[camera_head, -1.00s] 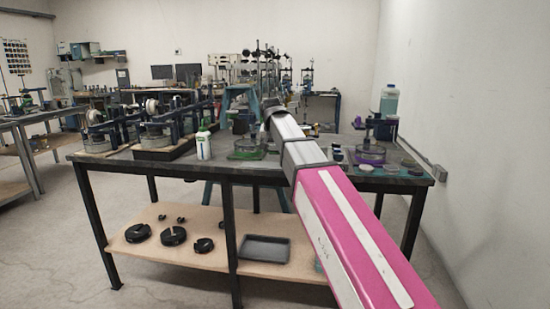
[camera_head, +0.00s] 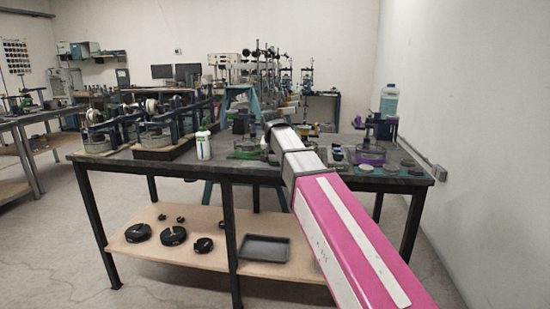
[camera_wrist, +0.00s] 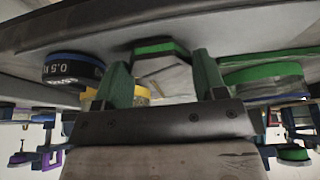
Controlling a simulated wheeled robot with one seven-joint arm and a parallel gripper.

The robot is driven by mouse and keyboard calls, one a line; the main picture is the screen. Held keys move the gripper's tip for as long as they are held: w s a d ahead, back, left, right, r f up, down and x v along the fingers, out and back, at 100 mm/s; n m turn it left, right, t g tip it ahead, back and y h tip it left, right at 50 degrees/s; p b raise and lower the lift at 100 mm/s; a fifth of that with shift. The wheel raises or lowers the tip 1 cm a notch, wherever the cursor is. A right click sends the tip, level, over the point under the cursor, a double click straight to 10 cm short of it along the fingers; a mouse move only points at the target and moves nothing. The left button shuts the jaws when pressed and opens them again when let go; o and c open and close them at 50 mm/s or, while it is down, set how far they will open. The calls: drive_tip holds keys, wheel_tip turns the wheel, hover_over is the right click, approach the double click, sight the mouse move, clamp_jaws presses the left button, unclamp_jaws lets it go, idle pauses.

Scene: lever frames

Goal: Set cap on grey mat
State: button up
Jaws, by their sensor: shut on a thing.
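In the wrist view my gripper (camera_wrist: 161,60) has its two green fingers on either side of a pale, many-sided piece with a green band (camera_wrist: 158,60), which I take to be the cap. It is close to a dark grey surface. In the head view my arm hides the fingers and the held piece; its end is over the table (camera_head: 215,169). Several small round pads lie at the table's right end, among them a greyish disc (camera_head: 408,163). I cannot tell for sure which one is the grey mat.
The wrist view shows a blue-rimmed 0.5 weight (camera_wrist: 73,70), a yellow-rimmed disc (camera_wrist: 130,91) and a green-topped disc (camera_wrist: 263,74) beside the fingers. A white bottle (camera_head: 203,144) and a large clear jug (camera_head: 389,101) stand on the table.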

drive_tip(key=shift+f, duration=0.25)
drive_tip(key=o, duration=1.2)
drive_tip(key=shift+r, duration=0.65)
drive_tip(key=v, duration=1.2)
